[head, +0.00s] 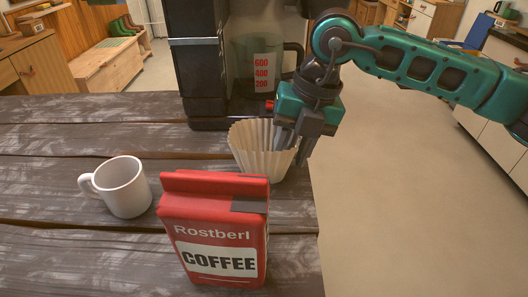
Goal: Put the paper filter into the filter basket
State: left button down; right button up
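The paper filter (252,150) is a cream, pleated cup, open at the top, near the table's right edge in front of the coffee machine. My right gripper (296,150) points down at the filter's right rim. One finger appears to be inside the rim and the other outside. I cannot tell whether they pinch the paper, or whether the filter rests on the table or is just above it. I cannot make out the filter basket; the top of the coffee machine (196,70) is cut off by the picture's upper edge. My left gripper is not in view.
A red coffee bag (215,232) stands close in front of the filter. A white mug (125,188) stands at the left. A glass jug (258,72) with red markings sits in the machine. The wooden table (60,215) is clear around the mug; floor lies beyond its right edge.

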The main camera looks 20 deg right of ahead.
grip_shut()
dwell(0.6)
